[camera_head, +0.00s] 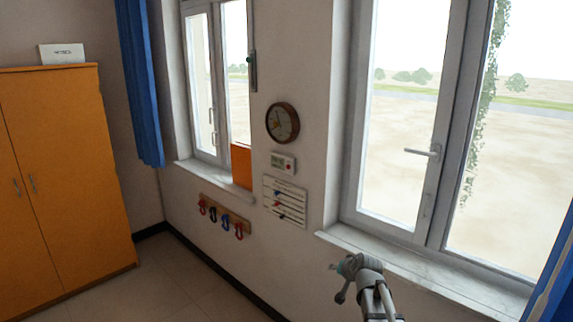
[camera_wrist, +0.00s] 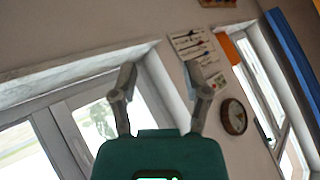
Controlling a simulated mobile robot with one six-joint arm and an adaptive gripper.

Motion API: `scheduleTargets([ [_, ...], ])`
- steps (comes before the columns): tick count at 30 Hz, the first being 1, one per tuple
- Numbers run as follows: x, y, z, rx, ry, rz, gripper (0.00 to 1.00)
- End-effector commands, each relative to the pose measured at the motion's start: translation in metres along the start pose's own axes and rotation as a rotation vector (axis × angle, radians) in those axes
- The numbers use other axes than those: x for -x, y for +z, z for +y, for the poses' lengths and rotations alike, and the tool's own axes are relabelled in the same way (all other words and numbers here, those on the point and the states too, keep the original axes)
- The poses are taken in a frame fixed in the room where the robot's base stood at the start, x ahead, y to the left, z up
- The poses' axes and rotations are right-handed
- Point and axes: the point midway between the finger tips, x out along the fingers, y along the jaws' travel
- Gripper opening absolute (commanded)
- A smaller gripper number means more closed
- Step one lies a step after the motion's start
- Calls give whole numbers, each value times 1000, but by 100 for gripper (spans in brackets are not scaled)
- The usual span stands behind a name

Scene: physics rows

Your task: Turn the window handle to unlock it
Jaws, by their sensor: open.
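The window handle (camera_head: 425,152) is a grey lever on the middle frame of the large right window (camera_head: 400,130). Its lever lies about level and points left. My gripper (camera_wrist: 160,72) shows in the wrist view with its two grey fingers spread apart and nothing between them. In the head view my arm's end is low, by the window sill, below the handle and well apart from it. The fingers are hard to make out there. I cannot make out the handle in the wrist view, which shows the scene tilted.
A pale sill (camera_head: 430,270) runs below the right window. A second window (camera_head: 215,80) stands at the left. A round clock (camera_head: 282,123), a small display (camera_head: 283,162) and a hook rack (camera_head: 226,217) are on the wall. An orange cabinet (camera_head: 65,180) and blue curtains (camera_head: 140,80) flank the room.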

Motion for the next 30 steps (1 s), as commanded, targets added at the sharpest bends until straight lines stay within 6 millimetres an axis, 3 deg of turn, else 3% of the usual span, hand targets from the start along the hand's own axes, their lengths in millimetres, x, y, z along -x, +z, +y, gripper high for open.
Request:
scheduleTargets([
  [1,1,28,7,31,23,-59,61],
  [6,14,101,27,130,120,-269,61],
  [12,41,176,56,222,246,-509,61],
  [15,56,204,68,252,304,-608,61],
  [21,77,234,81,281,376,-727,61],
  [30,82,238,83,286,391,-750,61],
])
